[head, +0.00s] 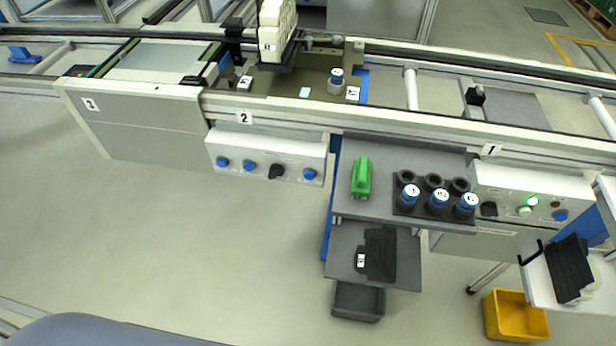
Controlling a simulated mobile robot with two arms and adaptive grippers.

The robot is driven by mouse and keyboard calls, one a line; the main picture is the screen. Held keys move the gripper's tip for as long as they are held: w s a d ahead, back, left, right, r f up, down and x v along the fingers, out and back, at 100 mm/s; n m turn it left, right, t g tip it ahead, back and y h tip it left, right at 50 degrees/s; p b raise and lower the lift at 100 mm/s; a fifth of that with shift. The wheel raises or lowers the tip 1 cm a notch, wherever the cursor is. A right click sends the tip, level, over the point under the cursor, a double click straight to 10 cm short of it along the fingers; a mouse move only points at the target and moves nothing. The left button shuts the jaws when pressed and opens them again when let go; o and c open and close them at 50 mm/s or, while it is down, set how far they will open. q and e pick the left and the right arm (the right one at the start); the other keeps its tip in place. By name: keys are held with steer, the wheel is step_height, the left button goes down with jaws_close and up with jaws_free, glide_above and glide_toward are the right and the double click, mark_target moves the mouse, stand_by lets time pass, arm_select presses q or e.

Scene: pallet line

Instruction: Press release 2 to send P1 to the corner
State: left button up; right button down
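The station 2 panel (266,156) is a white box on the front of the line below a "2" plate (244,118). It carries a left blue button (221,162), a second blue button (249,166), a black knob (276,171) and a right blue button (309,174). I cannot read which one is release 2. Neither gripper is in view.
A white labelled machine head (277,30) hangs over the pallet. A grey shelf (345,203) right of the panel holds a green object (361,178) and a black rack of blue-topped cylinders. Station 1's panel (530,192) is further right, with a lit green button. Floor in front of panel 2 is clear.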

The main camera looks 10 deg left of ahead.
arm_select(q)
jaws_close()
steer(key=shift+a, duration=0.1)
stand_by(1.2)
